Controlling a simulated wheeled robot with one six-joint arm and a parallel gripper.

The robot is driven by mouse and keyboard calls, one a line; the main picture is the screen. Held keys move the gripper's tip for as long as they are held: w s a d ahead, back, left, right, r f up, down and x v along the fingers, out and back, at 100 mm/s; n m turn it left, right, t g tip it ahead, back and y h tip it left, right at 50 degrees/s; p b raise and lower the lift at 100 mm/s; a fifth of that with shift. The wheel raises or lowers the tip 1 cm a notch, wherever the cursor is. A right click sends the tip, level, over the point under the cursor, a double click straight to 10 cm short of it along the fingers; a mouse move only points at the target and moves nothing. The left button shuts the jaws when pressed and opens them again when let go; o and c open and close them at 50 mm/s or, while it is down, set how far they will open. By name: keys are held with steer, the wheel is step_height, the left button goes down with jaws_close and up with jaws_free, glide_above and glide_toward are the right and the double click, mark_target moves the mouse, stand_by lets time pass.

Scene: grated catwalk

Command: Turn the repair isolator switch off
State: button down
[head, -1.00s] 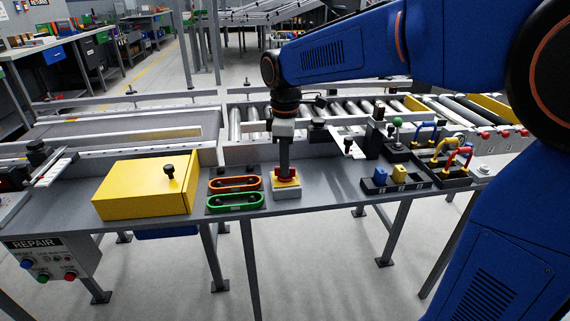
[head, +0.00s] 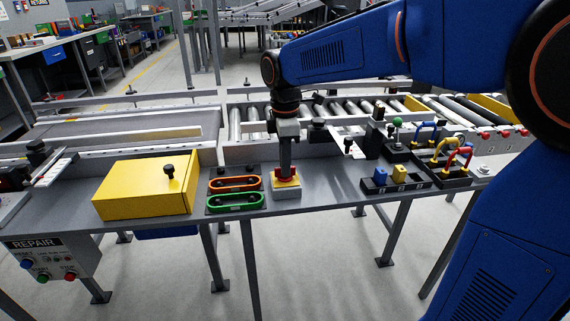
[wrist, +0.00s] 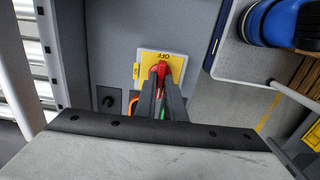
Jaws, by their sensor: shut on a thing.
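The isolator switch (head: 287,188) is a yellow plate on a pale box with a red handle, standing on the grey bench. My gripper (head: 286,172) points straight down onto it. In the wrist view, the yellow plate (wrist: 144,62) carries the word OFF at its top edge. The red handle (wrist: 162,68) lies between my finger ends, and its visible tip points up at that word. My gripper (wrist: 163,90) is shut on the handle. The fingers hide the handle's lower part and much of the plate.
Orange (head: 235,183) and green (head: 235,202) oblong loops lie just left of the switch. A yellow box (head: 140,200) with a black knob stands further left. Blocks (head: 381,174) and coloured handles (head: 462,158) stand to the right. A roller conveyor (head: 350,108) runs behind.

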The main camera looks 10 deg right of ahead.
steer(key=c, duration=1.8)
jaws_free()
steer(key=shift+c, duration=0.2)
step_height(320, 180, up, 17)
steer(key=shift+r, duration=0.2)
